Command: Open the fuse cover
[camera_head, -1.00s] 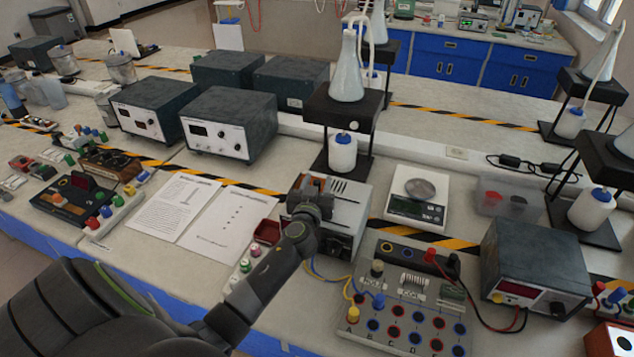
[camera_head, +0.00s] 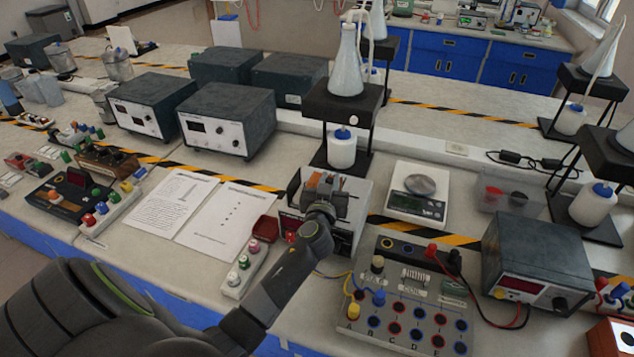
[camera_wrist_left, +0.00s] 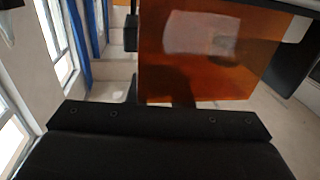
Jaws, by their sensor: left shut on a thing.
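The fuse cover is an orange, see-through panel (camera_wrist_left: 205,60) that fills much of the left wrist view, just beyond the dark gripper body. In the head view only small orange bits of the cover (camera_head: 316,179) show at the jaws. My left gripper (camera_head: 326,190) is at the top front of a grey instrument box (camera_head: 348,232) and is shut on the fuse cover. The jaws and wrist hide most of the cover and part of the box. The exact tilt of the cover and its hinge cannot be made out. My right gripper is not in view.
A black stand with a flask (camera_head: 346,75) and a white bottle (camera_head: 341,148) is just behind the box. A scale (camera_head: 417,196) stands to its right and a wired socket board (camera_head: 405,315) in front right. Papers (camera_head: 218,218) lie flat to the left.

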